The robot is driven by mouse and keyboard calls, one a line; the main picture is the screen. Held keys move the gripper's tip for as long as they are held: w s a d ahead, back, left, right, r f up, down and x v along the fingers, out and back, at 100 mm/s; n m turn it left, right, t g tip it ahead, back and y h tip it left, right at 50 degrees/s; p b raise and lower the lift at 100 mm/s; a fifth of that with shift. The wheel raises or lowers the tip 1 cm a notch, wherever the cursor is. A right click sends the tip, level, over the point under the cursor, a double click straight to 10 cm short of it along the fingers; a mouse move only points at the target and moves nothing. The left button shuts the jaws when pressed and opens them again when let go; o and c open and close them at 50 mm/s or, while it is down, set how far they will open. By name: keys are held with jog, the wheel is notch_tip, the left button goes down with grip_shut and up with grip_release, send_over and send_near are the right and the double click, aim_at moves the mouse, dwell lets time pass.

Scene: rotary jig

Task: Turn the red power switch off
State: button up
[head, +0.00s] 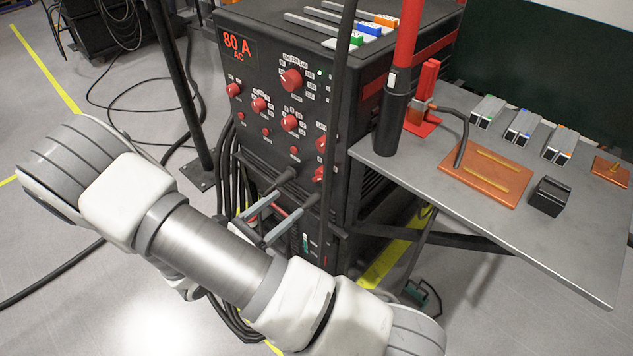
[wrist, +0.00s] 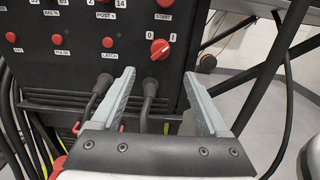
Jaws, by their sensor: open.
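The red power switch (wrist: 160,48) is a round knob on the black front panel, between the printed labels 0 and 1 in the wrist view. A light mark on it appears to slant to the upper right, towards the 1. In the head view the switch (head: 318,173) is low on the right side of the panel. My gripper (wrist: 160,73) is open and empty, facing the panel. The knob shows just above the gap between the fingertips, apart from them. In the head view my gripper (head: 290,203) is in front of the panel's lower part.
Black cable plugs (wrist: 152,88) stick out of the panel below the knob, within the gripper's span in the wrist view. Other red knobs (head: 290,80) cover the panel. A dark post (head: 338,120) stands close to the right, beside a grey table (head: 420,185).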

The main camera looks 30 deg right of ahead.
aim_at(317, 180)
jog(key=b+x, duration=0.2)
jog(key=x, duration=0.9)
jog(key=shift+d, duration=0.25)
grip_shut()
